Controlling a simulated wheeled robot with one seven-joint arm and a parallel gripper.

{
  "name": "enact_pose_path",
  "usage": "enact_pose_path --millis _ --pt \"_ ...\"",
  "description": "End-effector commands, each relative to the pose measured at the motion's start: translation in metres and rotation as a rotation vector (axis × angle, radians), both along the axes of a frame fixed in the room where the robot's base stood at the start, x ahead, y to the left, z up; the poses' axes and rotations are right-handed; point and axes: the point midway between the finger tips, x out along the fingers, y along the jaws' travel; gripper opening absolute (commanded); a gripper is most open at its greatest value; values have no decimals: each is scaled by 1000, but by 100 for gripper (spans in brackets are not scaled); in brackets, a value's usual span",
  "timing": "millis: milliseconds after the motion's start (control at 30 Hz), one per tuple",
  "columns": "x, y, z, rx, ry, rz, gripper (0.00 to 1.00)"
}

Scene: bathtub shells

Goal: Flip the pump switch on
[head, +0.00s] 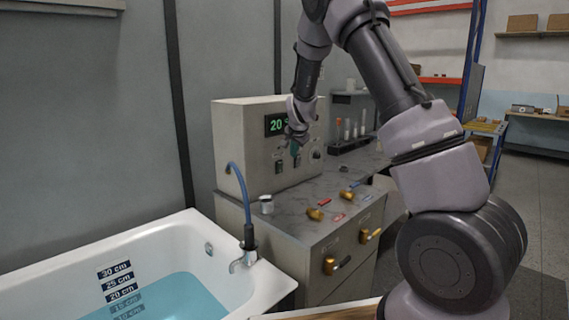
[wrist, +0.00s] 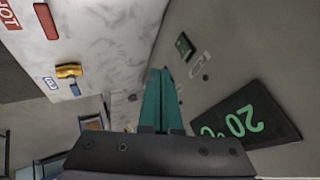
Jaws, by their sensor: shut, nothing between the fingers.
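The grey control box (head: 240,145) stands on the marble-topped cabinet and has a green "20" display (head: 277,124). A small dark switch-like fitting (head: 278,168) is low on its front face; I cannot tell for certain that it is the pump switch, or its position. A similar dark green fitting (wrist: 185,47) shows in the wrist view beside a small pale label (wrist: 200,65). My gripper (head: 295,151) is in front of the panel, right of that fitting. Its teal fingers (wrist: 160,72) are shut and empty, hiding part of the panel.
A blue hose (head: 240,188) runs from the box to the tub. Brass valve handles (head: 315,214) sit on the marble top (head: 290,205). A tube rack (head: 350,145) stands behind.

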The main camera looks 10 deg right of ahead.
Motion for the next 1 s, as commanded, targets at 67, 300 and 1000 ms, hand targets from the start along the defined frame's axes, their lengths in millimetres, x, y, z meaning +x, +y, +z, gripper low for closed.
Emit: enact_pose_path --millis 67,300,1000 --pt "0 0 -1 0 0 0 0" --pt "15 -2 -20 -1 3 -1 0" --pt "93 19 -73 0 1 1 0"
